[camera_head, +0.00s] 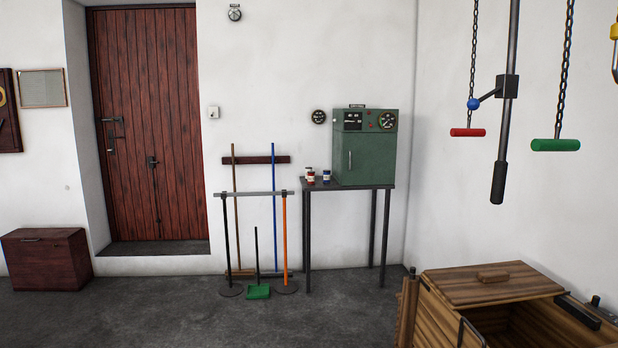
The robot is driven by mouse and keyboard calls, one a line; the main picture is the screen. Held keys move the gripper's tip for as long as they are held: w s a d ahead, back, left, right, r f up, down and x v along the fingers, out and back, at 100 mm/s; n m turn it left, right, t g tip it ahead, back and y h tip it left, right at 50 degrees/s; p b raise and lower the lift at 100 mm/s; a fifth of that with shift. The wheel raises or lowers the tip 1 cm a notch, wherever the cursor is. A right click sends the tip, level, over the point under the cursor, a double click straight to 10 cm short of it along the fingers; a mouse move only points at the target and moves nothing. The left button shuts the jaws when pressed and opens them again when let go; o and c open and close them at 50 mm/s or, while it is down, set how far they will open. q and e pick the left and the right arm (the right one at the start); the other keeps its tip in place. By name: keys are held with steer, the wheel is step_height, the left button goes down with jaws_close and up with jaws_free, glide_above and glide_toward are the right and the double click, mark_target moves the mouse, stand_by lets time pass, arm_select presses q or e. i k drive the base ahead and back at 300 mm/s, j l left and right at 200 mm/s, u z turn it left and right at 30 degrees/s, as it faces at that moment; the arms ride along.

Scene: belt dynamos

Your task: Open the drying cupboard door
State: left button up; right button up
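A green metal cupboard (376,152) stands on a dark table (366,186) against the back wall, right of the middle in the head view. It looks like the drying cupboard. Its front door (364,159) is shut and has a pale upright handle (349,160) near its left edge. A panel with gauges (387,120) sits above the door. Neither of my grippers is in view.
Small jars (326,177) stand on the table left of the cupboard. A rack with brooms (259,193) stands left of the table. A wooden crate (419,307) is at the front right, below hanging chain handles (555,145).

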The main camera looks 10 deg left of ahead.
mark_target(369, 158)
steer(key=i+u, duration=0.1)
steer(key=i, duration=3.35)
steer(key=i+u, duration=0.1)
steer(key=i, duration=0.5)
steer(key=i+l+u, duration=0.15)
steer(key=i, duration=0.4)
steer(key=i+l+u, duration=0.1)
steer(key=i, duration=0.5)
